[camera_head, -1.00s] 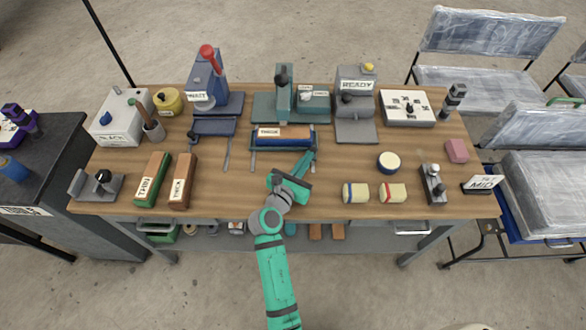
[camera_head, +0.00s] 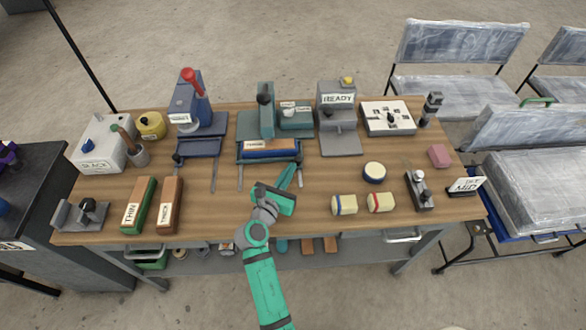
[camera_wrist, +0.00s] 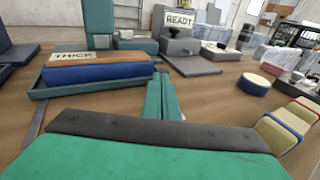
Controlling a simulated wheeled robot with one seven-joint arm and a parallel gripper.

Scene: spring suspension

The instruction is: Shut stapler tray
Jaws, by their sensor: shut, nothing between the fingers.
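A teal machine (camera_head: 257,118) stands at the back middle of the table. Fingertip contact with the tray is hard to tell; the fingers partly cover that corner.
A blue machine with a red-knobbed lever (camera_head: 193,100) stands left, and a grey machine marked READY (camera_head: 338,105) right. THIN (camera_head: 139,205) and THICK-type blocks lie front left. Banded rolls (camera_head: 345,205) and a round puck (camera_head: 374,172) are to the right of my gripper.

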